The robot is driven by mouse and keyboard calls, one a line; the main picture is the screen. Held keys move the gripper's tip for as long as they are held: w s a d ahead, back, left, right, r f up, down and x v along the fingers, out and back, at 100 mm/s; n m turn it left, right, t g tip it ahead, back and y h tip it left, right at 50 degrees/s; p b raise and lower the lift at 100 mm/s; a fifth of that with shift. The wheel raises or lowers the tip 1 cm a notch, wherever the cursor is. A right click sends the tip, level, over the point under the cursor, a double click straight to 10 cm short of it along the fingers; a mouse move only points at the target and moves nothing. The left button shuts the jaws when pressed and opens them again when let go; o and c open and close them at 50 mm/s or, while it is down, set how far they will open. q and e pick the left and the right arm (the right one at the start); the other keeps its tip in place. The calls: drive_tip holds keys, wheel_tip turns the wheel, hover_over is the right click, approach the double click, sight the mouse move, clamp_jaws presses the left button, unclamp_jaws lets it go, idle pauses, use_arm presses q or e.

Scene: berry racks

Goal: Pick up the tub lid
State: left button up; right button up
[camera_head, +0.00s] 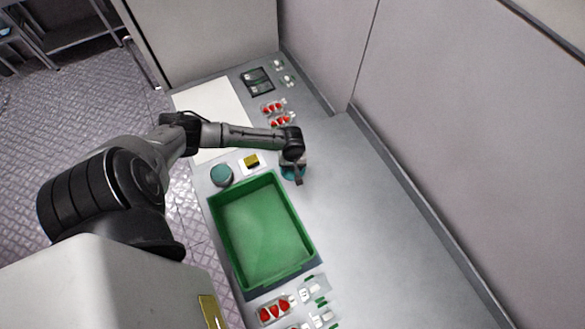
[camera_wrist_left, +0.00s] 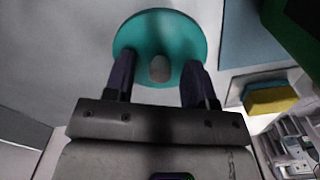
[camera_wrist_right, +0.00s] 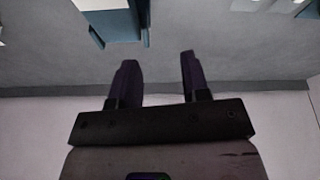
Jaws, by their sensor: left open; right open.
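The tub lid (camera_wrist_left: 135,38) is a teal disc with a grey knob (camera_wrist_left: 159,68) at its middle. In the left wrist view my left gripper (camera_wrist_left: 158,62) is open, one finger on either side of the knob. Whether the fingers touch it I cannot tell. In the head view the lid (camera_head: 287,174) shows partly under my left gripper (camera_head: 298,177), on the grey counter. A round teal-topped tub (camera_head: 221,175) stands to its left. My right gripper (camera_wrist_right: 158,60) is open and empty in the right wrist view; the head view does not show it.
A green crate (camera_head: 258,235) stands in front of the lid. A yellow-topped block (camera_head: 251,161) lies between tub and lid; it also shows in the left wrist view (camera_wrist_left: 270,101). Punnets of red berries (camera_head: 273,310) stand at the near end. The counter's right side (camera_head: 375,240) is clear.

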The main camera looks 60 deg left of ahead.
use_arm(q)
clamp_jaws()
idle(0.4)
